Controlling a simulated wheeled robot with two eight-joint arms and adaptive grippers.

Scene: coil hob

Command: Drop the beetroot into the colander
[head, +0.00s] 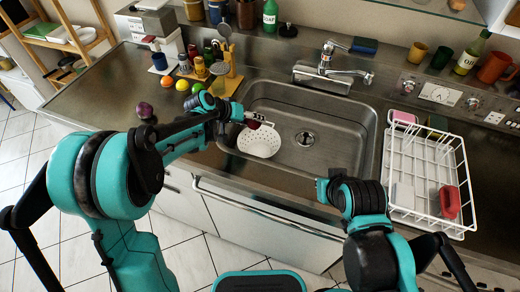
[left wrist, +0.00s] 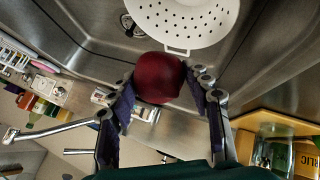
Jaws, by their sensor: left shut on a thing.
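My left gripper (head: 250,119) is shut on the beetroot (left wrist: 159,77), a dark red round thing that sits between its two fingers in the left wrist view. In the head view the beetroot (head: 253,124) is partly hidden by the fingers. It is over the sink, close to the rim of the colander. The white colander (head: 260,143), with round holes, stands in the left part of the sink; in the left wrist view the colander (left wrist: 190,18) is just past the beetroot.
The steel sink (head: 335,150) has a tap (head: 343,72) at its back. A white dish rack (head: 425,165) with a red item stands to the right.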

